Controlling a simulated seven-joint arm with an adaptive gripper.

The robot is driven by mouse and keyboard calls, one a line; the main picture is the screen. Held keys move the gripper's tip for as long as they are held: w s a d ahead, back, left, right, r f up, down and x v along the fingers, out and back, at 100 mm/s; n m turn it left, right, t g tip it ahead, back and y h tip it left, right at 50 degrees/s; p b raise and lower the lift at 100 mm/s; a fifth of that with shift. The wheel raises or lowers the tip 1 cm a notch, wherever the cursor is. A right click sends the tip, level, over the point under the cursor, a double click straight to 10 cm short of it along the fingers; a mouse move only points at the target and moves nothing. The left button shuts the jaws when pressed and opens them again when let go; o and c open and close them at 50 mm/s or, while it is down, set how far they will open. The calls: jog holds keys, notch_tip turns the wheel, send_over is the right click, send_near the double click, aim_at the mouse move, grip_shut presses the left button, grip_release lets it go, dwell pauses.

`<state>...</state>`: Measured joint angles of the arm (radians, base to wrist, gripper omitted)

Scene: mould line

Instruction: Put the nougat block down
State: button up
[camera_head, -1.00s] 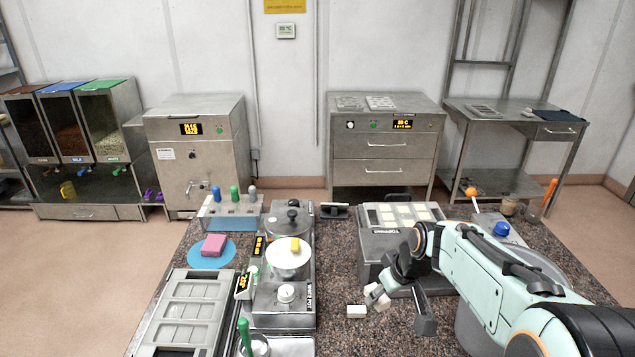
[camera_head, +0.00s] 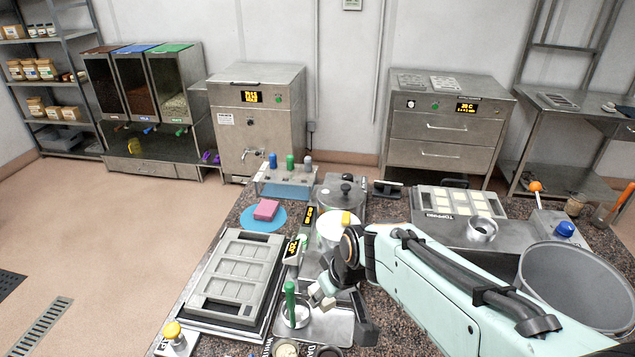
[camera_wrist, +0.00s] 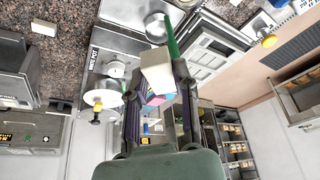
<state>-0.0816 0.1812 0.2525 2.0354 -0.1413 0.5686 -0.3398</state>
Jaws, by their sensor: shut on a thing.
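The nougat block (camera_wrist: 156,70) is a cream-coloured block held between the two fingertips of my gripper (camera_wrist: 157,82) in the wrist view. It sits slightly tilted, clear of the fingers' far ends. A second pale block (camera_wrist: 44,28) lies on the speckled counter in the wrist view, apart from my gripper.
A grey mould (camera_head: 238,262) lies left of my gripper. A white bowl with a yellow knob sits on the pot unit (camera_wrist: 103,97) behind it. A pink block (camera_head: 266,209) rests on a blue disc. The large grey bucket (camera_head: 575,285) stands at the right.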

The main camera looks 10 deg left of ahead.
jog(key=s+a+f+n+g+y, duration=0.1)
jog(key=s+a+f+n, duration=0.2)
jog(key=a, duration=0.3)
jog(key=s+a+f+n+g, duration=0.1)
jog(key=s+a+f+n, duration=0.15)
jog(key=a, duration=0.35)
jog(key=s+a+f+n+g, duration=0.2)
jog(key=s+a+n, duration=0.15)
jog(key=s, duration=0.45)
jog(key=s+a+f+n+g, duration=0.1)
jog(key=s+a+f+n, duration=0.1)
jog(key=s+n, duration=0.4)
jog(key=s+d+f+n+g+h, duration=0.25)
jog(key=s+n, duration=0.35)
jog(key=s, duration=0.6)
jog(key=s+d+f+n+g+h, duration=0.1)
jog(key=s+d+f+n+h, duration=0.15)
jog(key=s+n, duration=0.7)
jog(key=s+f+m, duration=0.1)
jog(key=f, duration=0.1)
jog(key=s+f+m, duration=0.1)
jog(key=f, duration=0.2)
jog(key=s+d+f+m, duration=0.1)
jog(key=f, duration=0.1)
jog(key=shift+s+f+t+y, duration=0.25)
jog(key=shift+s+f+y, duration=0.05)
jog(key=shift+f+y, duration=0.1)
jog(key=o, duration=0.9)
jog(key=shift+f, duration=0.1)
